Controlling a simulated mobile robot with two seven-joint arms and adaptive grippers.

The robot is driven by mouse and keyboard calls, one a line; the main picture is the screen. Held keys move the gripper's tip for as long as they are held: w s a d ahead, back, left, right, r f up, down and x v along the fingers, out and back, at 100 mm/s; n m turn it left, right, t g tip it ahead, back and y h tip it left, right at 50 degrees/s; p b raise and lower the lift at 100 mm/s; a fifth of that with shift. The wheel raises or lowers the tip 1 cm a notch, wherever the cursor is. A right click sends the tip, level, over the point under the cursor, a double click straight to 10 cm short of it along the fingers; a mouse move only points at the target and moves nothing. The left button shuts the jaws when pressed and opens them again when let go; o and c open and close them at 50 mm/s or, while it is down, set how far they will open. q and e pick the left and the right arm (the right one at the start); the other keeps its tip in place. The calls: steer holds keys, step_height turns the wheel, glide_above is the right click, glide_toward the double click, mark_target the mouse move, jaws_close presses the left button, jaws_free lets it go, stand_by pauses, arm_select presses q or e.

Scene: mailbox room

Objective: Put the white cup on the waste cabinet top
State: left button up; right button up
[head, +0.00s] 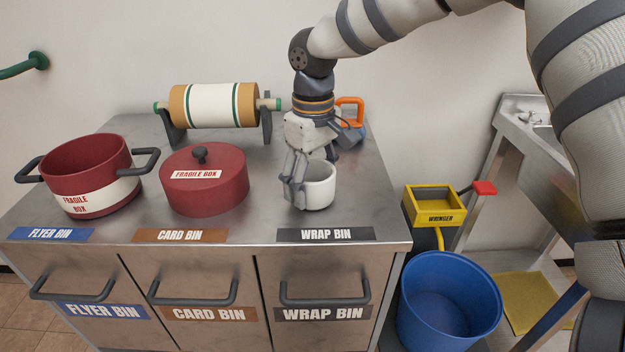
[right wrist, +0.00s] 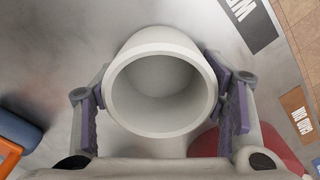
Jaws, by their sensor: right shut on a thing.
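The white cup (head: 320,186) is upright at the metal top of the waste cabinet (head: 262,218), behind the WRAP BIN label. My right gripper (head: 306,190) comes down from above and is shut on the cup. In the right wrist view the cup (right wrist: 160,128) sits between the two fingers (right wrist: 160,95), with its empty inside facing the camera. The cup looks to be at or very near the cabinet top; I cannot tell whether its base touches. My left gripper is not in view.
A red pot (head: 88,165), a red lid (head: 205,185) and a paper roll (head: 213,106) stand left of the cup. An orange-handled object (head: 350,108) is behind my gripper. A blue bucket (head: 448,305) and a yellow wringer (head: 433,206) are right of the cabinet.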

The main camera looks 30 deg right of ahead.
steer(key=shift+f, duration=0.15)
steer(key=o, duration=0.9)
steer(key=shift+o, duration=0.2)
step_height(320, 180, up, 12)
steer(key=shift+r, duration=0.2)
